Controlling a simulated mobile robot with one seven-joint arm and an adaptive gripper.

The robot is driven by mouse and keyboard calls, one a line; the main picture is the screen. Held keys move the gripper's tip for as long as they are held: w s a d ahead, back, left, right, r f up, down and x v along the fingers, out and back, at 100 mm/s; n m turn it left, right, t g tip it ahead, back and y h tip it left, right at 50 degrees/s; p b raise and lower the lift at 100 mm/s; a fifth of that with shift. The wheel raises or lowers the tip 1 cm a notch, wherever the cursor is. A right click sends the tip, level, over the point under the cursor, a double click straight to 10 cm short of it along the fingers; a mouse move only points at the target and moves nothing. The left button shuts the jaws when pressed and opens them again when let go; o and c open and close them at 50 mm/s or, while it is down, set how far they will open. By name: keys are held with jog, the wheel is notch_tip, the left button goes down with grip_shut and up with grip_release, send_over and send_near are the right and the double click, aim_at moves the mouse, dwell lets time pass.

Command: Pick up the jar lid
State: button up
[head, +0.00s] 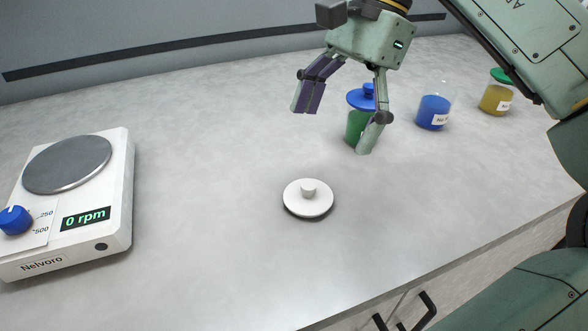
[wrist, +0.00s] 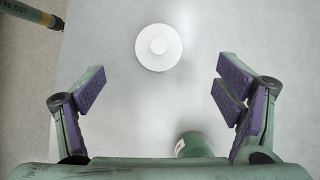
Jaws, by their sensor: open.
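The jar lid (head: 308,199) is a white disc with a small round knob on top. It lies flat on the bench, left of the front edge's middle in the head view. In the wrist view the lid (wrist: 158,47) is at the top centre, beyond the fingertips. My gripper (head: 336,128) is open and empty, raised above the bench and behind the lid in the head view. Its two purple-padded fingers are wide apart in the wrist view (wrist: 160,85), and the lid is not between them.
A green jar with a blue lid (head: 357,122) stands behind my right finger. A blue jar (head: 434,110) and a yellow jar with a green lid (head: 496,95) stand farther right. A Nelvoro stirrer (head: 118,190) reading 0 rpm is at left. The bench around the white lid is clear.

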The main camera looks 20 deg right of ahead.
aim_at(310, 183)
jog(key=x, duration=0.3)
jog(key=b+x, duration=0.1)
jog(key=shift+s+d+f, duration=0.1)
jog(key=shift+s+f, duration=0.2)
jog(key=shift+f, duration=0.15)
jog(key=shift+w+x, duration=0.1)
jog(key=shift+x, duration=1.3)
jog(key=shift+w+x, duration=0.15)
jog(key=shift+x, duration=1.3)
jog(key=shift+c, duration=0.5)
jog(key=c, duration=0.9)
jog(key=shift+o, duration=0.2)
